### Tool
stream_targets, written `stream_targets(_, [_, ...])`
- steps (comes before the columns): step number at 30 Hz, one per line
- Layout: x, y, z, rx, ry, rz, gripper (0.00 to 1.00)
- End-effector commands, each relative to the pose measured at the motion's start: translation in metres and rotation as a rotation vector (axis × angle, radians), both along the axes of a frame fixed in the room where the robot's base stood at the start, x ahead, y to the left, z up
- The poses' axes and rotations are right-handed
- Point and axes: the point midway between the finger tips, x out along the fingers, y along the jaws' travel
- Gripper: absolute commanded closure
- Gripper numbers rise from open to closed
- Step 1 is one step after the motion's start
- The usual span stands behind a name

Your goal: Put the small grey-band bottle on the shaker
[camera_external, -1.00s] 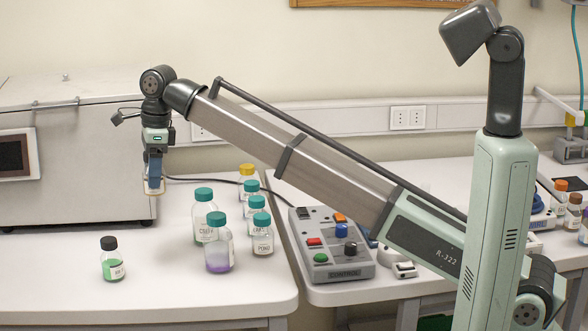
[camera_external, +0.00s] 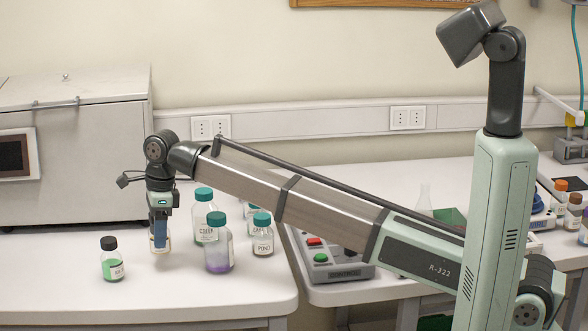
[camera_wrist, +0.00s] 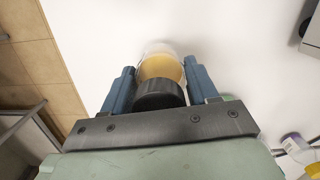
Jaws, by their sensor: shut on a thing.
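My gripper (camera_external: 160,240) is shut on a small clear bottle (camera_wrist: 160,66) with a black cap and amber contents. In the wrist view the bottle sits between my two blue fingers, cap towards the camera. In the external view only a pale lower part of the bottle (camera_external: 161,249) shows under the fingers, low over the left bench; I cannot tell if it touches the surface. Its band and label are hidden. Another black-capped bottle (camera_external: 112,262), with green contents, stands just left of my gripper. I cannot make out the shaker for certain.
Several teal-capped bottles stand close to the right of my gripper, a purple-bottomed one (camera_external: 219,252) nearest. A large grey cabinet (camera_external: 90,150) stands behind. A control box (camera_external: 322,255) is on the right bench, across a gap. The left bench's front is clear.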

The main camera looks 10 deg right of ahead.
Motion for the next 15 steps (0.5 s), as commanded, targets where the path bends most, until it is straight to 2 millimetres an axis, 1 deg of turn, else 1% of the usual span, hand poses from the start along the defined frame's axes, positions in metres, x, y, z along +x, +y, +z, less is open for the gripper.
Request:
stream_targets(5, [0.0, -0.001, -0.012, 0.0, 0.0, 0.0, 0.79])
stream_targets(10, [0.0, -0.001, -0.034, -0.001, 0.001, 0.0, 0.79])
stream_targets(12, [0.0, 0.0, -0.038, 0.0, 0.0, 0.0, 0.79])
stream_targets(15, [0.0, 0.0, -0.039, 0.001, -0.001, 0.0, 0.79])
